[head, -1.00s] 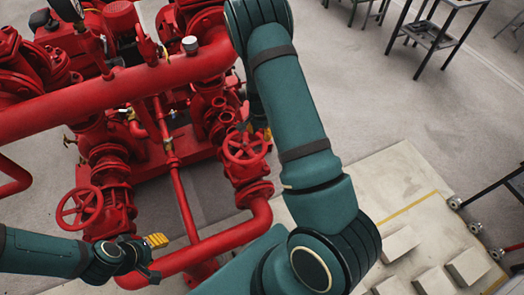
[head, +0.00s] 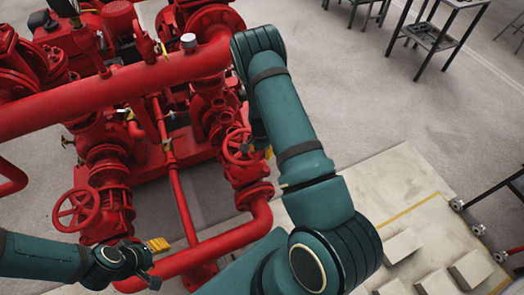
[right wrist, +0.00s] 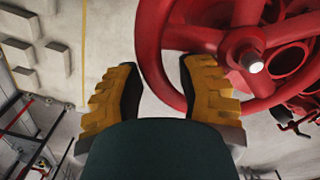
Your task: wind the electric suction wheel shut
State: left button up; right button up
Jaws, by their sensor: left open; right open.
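Two red handwheels show in the head view. One wheel (head: 76,209) is on the left valve; the other wheel (head: 232,139) is on the right valve, and I cannot tell by label which is the electric suction one. My right gripper (head: 267,152) is at the right edge of the right valve's wheel, mostly hidden by my arm. In the right wrist view its yellow fingers (right wrist: 160,95) are open, with a red wheel's rim (right wrist: 150,65) reaching between and behind them; contact is unclear. My left gripper (head: 158,246) is open and empty, below and right of the left wheel.
Red pump pipework (head: 100,100) fills the upper left, with a low pipe (head: 215,252) beside my left gripper. A pale slab (head: 400,185) with several blocks lies at right. A dark metal stand (head: 430,36) is at the top right. Grey floor between is clear.

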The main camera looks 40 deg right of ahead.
grip_shut()
jog(key=shift+a, duration=0.1)
